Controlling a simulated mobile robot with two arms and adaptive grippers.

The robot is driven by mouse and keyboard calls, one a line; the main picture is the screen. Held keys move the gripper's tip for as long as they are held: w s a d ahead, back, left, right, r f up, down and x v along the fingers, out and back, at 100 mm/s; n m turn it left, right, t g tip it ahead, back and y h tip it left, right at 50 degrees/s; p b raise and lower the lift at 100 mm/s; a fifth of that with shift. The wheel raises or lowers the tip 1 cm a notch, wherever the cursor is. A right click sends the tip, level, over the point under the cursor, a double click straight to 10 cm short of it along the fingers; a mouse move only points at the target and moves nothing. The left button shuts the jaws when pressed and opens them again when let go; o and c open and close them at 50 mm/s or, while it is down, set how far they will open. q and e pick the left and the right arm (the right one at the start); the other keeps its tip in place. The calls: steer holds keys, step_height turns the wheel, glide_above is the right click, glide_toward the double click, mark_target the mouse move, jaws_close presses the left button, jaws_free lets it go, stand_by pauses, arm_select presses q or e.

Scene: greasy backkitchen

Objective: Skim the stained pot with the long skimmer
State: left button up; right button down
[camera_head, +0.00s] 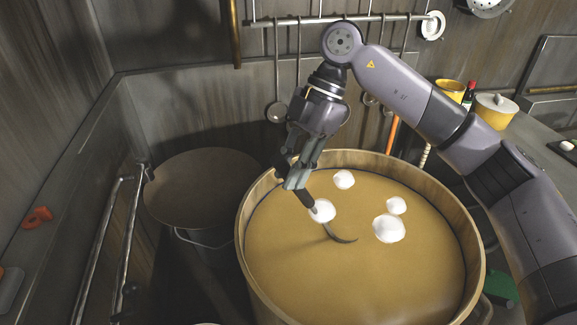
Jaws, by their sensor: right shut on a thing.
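The stained pot (476,262) is large and round with a tan rim, and stands at the centre right. It is full of a brownish-yellow liquid with several white foam clumps (389,229) floating on it. My right gripper (297,182) is above the left-back part of the pot, shut on the dark handle of the long skimmer (342,240). The skimmer is tilted down and to the right. Its curved metal end shows at the liquid's surface; the rest of its head is hidden. One foam clump (323,211) lies right by the shaft. My left gripper is not in view.
A dark bucket (205,185) stands left of the pot. A rail (300,21) with hanging ladles (277,112) runs along the back wall. Yellow pots (495,111) and a red bottle (469,92) stand on the right counter. A metal rail (128,225) is at left.

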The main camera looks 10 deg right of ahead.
steer(key=shift+s+d+b, duration=0.2)
steer(key=shift+s+d, duration=0.35)
steer(key=shift+s, duration=0.3)
steer(key=shift+s+d+b, duration=0.2)
steer(key=shift+s+d, duration=0.3)
steer(key=shift+s, duration=0.35)
step_height(320, 180, up, 3)
steer(key=t+h+p, duration=0.1)
steer(key=h+p, duration=0.1)
steer(key=p, duration=0.1)
steer(key=shift+a+t+h, duration=0.15)
steer(key=shift+t+h, duration=0.15)
steer(key=shift+r, duration=0.1)
